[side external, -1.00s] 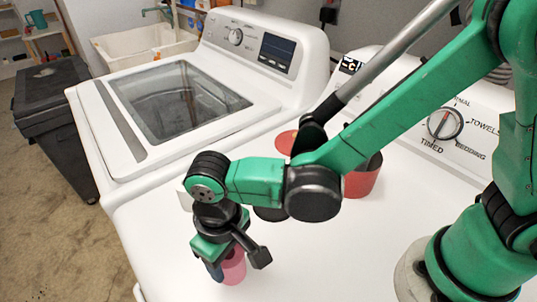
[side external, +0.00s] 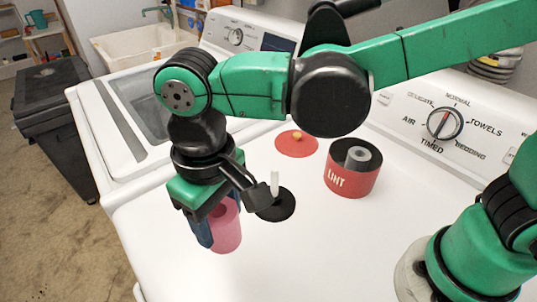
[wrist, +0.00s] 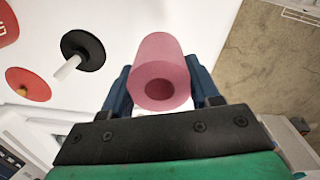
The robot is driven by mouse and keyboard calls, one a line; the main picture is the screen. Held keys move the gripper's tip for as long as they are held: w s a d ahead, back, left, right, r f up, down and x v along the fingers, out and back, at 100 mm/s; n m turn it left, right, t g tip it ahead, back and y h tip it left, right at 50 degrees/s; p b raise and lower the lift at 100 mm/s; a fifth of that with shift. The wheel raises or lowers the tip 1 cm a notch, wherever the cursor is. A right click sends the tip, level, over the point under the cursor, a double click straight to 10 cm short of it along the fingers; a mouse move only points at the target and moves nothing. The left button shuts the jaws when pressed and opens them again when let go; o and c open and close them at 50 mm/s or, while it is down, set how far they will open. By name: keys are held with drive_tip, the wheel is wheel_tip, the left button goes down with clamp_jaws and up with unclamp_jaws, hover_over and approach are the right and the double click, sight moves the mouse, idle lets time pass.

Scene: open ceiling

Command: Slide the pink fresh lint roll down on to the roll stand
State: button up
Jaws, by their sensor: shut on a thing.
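The pink lint roll (side external: 228,228) is a short hollow cylinder, held upright and raised above the white dryer top near its front edge. My gripper (side external: 214,232) is shut on it, with one blue finger on each side; the wrist view shows the pink roll (wrist: 160,75) between both fingers, its open bore facing the camera. The roll stand (side external: 277,205) is a black round base with a white upright peg, just right of the roll. The stand's peg (wrist: 68,67) also shows at the left of the wrist view. The peg is bare.
A red LINT bin (side external: 350,184) holding a grey roll stands to the right, behind the stand. A red lid with a yellow knob (side external: 296,143) lies farther back. A washer (side external: 125,150) stands on the left. The dryer's front edge drops to the floor.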

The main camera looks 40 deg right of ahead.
wheel_tip(320, 180, up, 9)
hover_over(274, 170)
drive_tip(key=shift+f, duration=4.25)
drive_tip(key=shift+f, duration=2.2)
drive_tip(key=o, duration=1.3)
drive_tip(key=shift+o, duration=0.2)
